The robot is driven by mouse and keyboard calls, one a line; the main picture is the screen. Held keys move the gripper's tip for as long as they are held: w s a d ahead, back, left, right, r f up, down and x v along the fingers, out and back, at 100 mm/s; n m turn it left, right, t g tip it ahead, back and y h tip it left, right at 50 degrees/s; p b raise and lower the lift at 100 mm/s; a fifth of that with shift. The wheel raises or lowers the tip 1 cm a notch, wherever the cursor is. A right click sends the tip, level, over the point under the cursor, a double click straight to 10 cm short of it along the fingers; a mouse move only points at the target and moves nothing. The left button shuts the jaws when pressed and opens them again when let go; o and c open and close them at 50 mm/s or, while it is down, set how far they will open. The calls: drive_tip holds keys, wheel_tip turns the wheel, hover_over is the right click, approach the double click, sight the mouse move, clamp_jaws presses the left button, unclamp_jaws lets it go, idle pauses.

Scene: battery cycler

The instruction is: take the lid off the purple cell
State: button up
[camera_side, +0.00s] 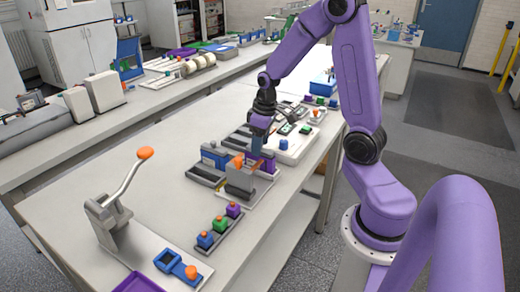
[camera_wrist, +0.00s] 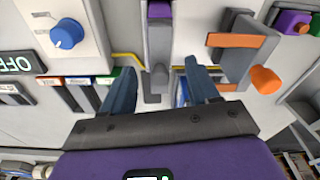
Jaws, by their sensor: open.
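My gripper (camera_side: 260,146) is over the grey fixture on the bench, fingers pointing down. In the wrist view its two blue fingers (camera_wrist: 162,88) are apart, with nothing held between them. A purple block (camera_wrist: 159,9) sits in a grey holder (camera_wrist: 160,45) ahead of the fingers; I cannot tell whether it is a cell or a lid. Another purple cell with an orange top (camera_wrist: 291,20) is at the upper right; in the side view it stands upright in a small rack (camera_side: 233,210). The fingers touch neither. The side view partly hides the fixture's contents.
A grey clamp with an orange bar (camera_wrist: 235,41) and orange knob (camera_wrist: 265,80) stands close right of the fingers. Green (camera_side: 220,225) and blue (camera_side: 205,240) cells share the rack. A lever press (camera_side: 115,215) stands at the front left. The bench's middle left is clear.

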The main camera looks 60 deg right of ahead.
drive_tip(key=shift+f, duration=0.3)
drive_tip(key=shift+c, duration=0.2)
clamp_jaws()
drive_tip(key=shift+r, duration=0.15)
